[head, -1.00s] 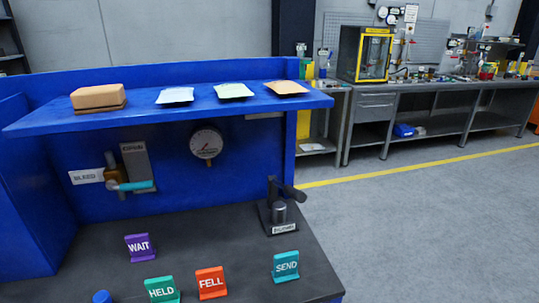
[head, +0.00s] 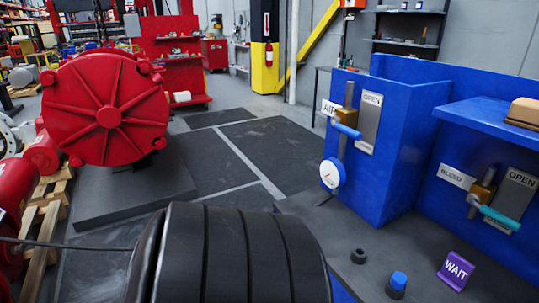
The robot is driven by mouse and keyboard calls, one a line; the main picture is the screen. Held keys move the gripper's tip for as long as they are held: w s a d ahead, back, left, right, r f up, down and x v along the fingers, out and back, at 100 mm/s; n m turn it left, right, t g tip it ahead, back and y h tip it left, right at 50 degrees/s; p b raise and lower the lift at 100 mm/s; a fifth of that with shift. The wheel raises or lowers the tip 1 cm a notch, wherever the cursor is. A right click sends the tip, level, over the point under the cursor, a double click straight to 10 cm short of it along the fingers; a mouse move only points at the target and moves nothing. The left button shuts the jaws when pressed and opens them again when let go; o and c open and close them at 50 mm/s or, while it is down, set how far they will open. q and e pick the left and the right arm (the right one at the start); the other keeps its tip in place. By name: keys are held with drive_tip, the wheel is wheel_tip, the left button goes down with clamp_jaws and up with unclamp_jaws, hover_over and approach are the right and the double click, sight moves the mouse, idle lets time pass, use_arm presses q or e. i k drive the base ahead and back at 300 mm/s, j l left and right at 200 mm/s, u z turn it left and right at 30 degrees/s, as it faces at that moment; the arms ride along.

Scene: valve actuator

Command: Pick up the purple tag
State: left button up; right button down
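The purple tag (head: 456,271), marked WAIT, stands upright on the dark bench top (head: 420,262) at the lower right of the head view. A blue-capped peg (head: 397,284) stands to its left. Neither of my grippers shows in this view. A dark ribbed rounded shape fills the lower middle of the picture, and I cannot tell for certain what it is.
The blue bench frame (head: 395,135) carries an AIR valve (head: 346,123), a BLEED valve (head: 484,200) and a round gauge (head: 332,174). A small dark ring (head: 358,256) lies on the bench top. A large red flanged cover (head: 107,108) stands left. Floor between is open.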

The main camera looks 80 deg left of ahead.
sight(456, 271)
drive_tip(key=u, duration=3.45)
drive_tip(key=i+u, duration=0.2)
drive_tip(key=u, duration=0.2)
drive_tip(key=i+u, duration=0.2)
drive_tip(key=u, duration=0.15)
drive_tip(key=i+l+u, duration=0.15)
drive_tip(key=u, duration=0.25)
drive_tip(key=i, duration=0.1)
drive_tip(key=k+l+z, duration=0.1)
drive_tip(key=z, duration=3.9)
